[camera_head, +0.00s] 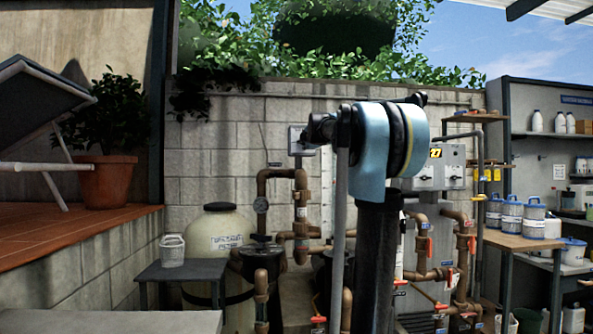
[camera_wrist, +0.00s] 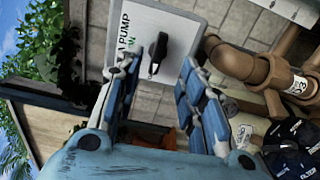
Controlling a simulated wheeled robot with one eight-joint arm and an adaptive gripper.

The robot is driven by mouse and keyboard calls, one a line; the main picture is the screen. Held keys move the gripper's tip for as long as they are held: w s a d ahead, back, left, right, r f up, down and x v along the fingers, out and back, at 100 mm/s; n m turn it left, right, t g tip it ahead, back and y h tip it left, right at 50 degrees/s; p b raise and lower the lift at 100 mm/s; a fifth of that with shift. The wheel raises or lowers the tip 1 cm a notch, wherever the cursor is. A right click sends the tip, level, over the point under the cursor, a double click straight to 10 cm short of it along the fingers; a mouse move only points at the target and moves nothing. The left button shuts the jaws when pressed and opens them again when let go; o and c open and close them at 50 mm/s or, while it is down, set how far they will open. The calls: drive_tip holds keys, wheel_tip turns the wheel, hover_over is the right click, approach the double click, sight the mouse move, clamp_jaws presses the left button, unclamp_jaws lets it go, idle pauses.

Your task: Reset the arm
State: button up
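My arm stands in the middle of the head view, a dark upright link with a pale blue joint on top. In the wrist view my gripper (camera_wrist: 163,68) has its two blue-and-black fingers spread with a clear gap between them. Nothing is held in the gap. Behind the fingertips is a grey box (camera_wrist: 195,30) lettered "PUMP", with a black lever (camera_wrist: 158,54) seen between the fingers. I cannot tell whether the fingers touch the lever. In the head view a small grey box (camera_head: 298,139) is on the block wall; the fingers cannot be made out there.
Brown pipes (camera_head: 301,205) with valves run along the wall near a cream filter tank (camera_head: 220,245). At right, a wooden bench (camera_head: 520,243) carries several white containers. A potted plant (camera_head: 107,180) stands at left.

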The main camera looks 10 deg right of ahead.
drive_tip(key=s+d+f+m+g+h, duration=0.4)
drive_tip(key=s+f+m, duration=0.3)
drive_tip(key=s+f, duration=0.65)
drive_tip(key=s+d+f+m+g+h, duration=0.1)
drive_tip(key=s+d+f+m+g, duration=0.35)
drive_tip(key=s+f, duration=0.85)
drive_tip(key=s+a+f+m+g+y, duration=0.1)
drive_tip(key=s+a+f+m+g, duration=0.1)
drive_tip(key=s+f, duration=0.7)
drive_tip(key=s+a+f+m+g+y, duration=0.2)
drive_tip(key=s+f, duration=0.7)
drive_tip(key=f, duration=0.6)
drive_tip(key=s+a+f+m+g+y, duration=0.2)
drive_tip(key=s+a+f, duration=0.3)
drive_tip(key=s+f, duration=0.4)
wheel_tip(320, 180, down, 3)
drive_tip(key=shift+s+f+m+g, duration=0.1)
drive_tip(key=shift+s+m+g, duration=0.05)
drive_tip(key=shift+m+g, duration=0.4)
drive_tip(key=shift+w+f, duration=0.15)
drive_tip(key=shift+w, duration=0.35)
